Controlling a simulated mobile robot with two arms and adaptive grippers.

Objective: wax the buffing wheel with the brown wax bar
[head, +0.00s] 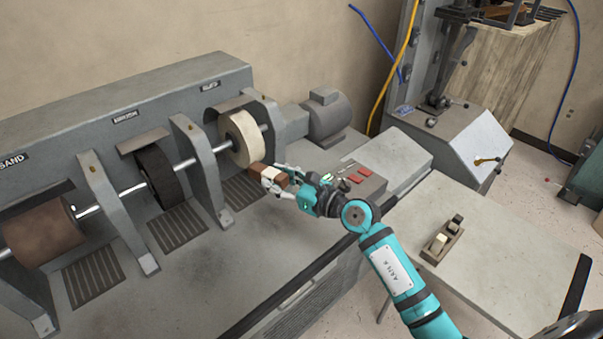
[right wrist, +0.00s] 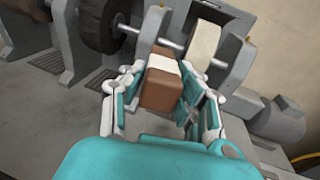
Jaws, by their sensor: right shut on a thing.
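The cream buffing wheel (head: 241,138) sits on the shaft at the right end of the machine, under a grey hood. It also shows in the right wrist view (right wrist: 203,42). My right gripper (head: 277,178) is shut on the brown wax bar (head: 257,169), which has a white band around it. The bar also shows between the fingers in the right wrist view (right wrist: 159,88). The bar's far end is close to the lower front of the wheel; I cannot tell whether they touch. My left gripper is not in view.
A black wheel (head: 154,176) and a brown sanding drum (head: 42,232) share the shaft, between grey upright brackets (head: 200,165). A motor (head: 327,117) stands right of the wheel. A side table (head: 490,262) carries a small holder (head: 432,255) with a pale and a dark block.

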